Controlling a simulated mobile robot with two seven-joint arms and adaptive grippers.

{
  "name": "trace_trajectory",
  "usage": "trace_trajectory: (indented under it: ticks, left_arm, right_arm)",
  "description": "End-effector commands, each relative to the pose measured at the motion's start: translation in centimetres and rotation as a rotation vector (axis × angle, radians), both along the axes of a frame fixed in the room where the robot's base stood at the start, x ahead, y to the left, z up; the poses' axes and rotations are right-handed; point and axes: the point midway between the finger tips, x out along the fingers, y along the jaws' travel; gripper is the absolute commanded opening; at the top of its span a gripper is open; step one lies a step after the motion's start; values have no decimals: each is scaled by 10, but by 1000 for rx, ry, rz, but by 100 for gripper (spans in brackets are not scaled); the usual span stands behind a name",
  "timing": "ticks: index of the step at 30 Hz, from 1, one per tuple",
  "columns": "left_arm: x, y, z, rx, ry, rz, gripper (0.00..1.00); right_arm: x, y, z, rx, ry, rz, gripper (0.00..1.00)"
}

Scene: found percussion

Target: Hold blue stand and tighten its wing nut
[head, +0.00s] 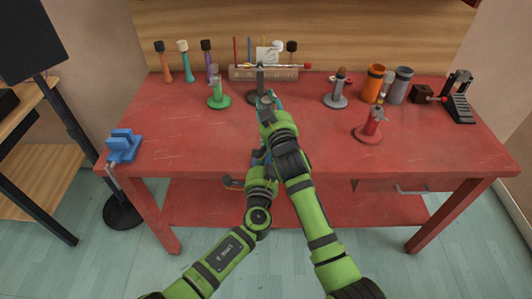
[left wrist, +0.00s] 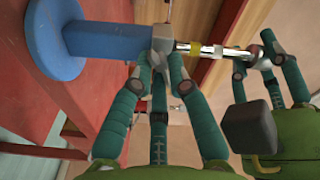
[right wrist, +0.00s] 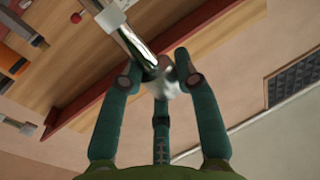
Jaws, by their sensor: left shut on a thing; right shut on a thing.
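The blue stand (left wrist: 110,42) shows in the left wrist view with its round base, thick post, grey collar and a brass-and-silver rod. It is mostly hidden behind my arms in the head view. My left gripper (left wrist: 165,62) is shut on the stand at the grey collar. My right gripper (left wrist: 262,58), at the rod's far end, is shut on the small pale wing nut (right wrist: 160,88). The nut is blurred and partly covered by the fingers. In the head view, my right gripper (head: 267,100) is above and beyond my left gripper (head: 261,163).
On the red table (head: 300,140) stand a green stand (head: 218,95), a grey stand (head: 338,96) and a red stand (head: 370,127). A blue clamp (head: 123,146) is at the left edge. Cups (head: 373,84) and a black pedal (head: 460,100) stand at the back right.

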Motion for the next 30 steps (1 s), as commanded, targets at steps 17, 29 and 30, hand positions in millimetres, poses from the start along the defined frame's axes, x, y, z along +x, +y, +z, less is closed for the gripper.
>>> trace_trajectory:
  ticks: [17,29,30]
  left_arm:
    - [-3,-2,-6,441,-32,-13,0]
    - [-3,-2,-6,538,-41,-13,0]
    - [-3,-2,-6,540,-42,-13,0]
  right_arm:
    - [0,2,2,7,-3,4,0]
    - [0,2,2,7,-3,4,0]
    - [0,2,2,7,-3,4,0]
